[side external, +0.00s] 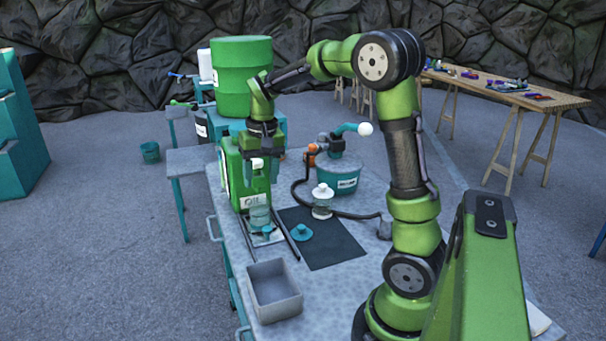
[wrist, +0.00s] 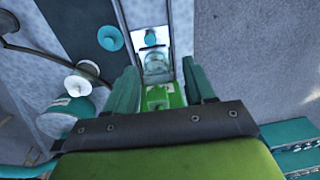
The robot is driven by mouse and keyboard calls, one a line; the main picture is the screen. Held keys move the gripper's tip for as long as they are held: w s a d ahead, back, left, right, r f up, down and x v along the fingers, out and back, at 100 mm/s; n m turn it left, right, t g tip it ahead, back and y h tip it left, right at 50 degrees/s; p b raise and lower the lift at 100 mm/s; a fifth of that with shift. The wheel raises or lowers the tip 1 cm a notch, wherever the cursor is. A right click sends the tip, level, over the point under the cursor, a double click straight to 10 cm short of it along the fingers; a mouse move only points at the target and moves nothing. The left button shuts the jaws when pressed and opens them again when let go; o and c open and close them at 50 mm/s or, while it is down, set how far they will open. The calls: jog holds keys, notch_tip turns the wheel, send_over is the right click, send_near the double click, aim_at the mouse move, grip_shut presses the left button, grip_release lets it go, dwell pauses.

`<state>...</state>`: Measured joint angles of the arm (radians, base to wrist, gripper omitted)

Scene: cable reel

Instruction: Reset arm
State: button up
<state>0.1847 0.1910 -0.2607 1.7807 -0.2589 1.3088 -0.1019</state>
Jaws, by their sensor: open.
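My gripper (side external: 260,152) points down at the top of a green canister (side external: 251,190) on the workbench. In the wrist view my gripper (wrist: 160,82) has its two teal fingers spread apart. The green top of the canister (wrist: 158,97) shows between them, and I see nothing held. I cannot tell whether the fingers touch the canister. A clear jar (side external: 260,215) stands in front of the canister; it also shows in the wrist view (wrist: 156,60). My arm reaches over the bench with its elbow raised.
A dark mat (side external: 335,249) carries a teal funnel-like piece (side external: 301,232). Beside it are a white-topped jar (side external: 322,203) and a teal tub (side external: 340,178) with a black hose. A grey bin (side external: 273,292) sits at the near edge. A large green barrel (side external: 240,75) stands behind.

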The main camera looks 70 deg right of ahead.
jog(key=s+a+r+n+t+y, duration=0.1)
jog(key=s+a+r+n+t, duration=0.1)
jog(key=s+a, duration=0.4)
jog(key=s+a+r+n+t, duration=0.2)
jog(key=s+a, duration=0.5)
jog(key=a, duration=0.5)
jog(key=shift+a+r+n+t+y, duration=0.2)
jog(key=shift+r+n+t+y, duration=0.3)
jog(key=shift+t, duration=0.6)
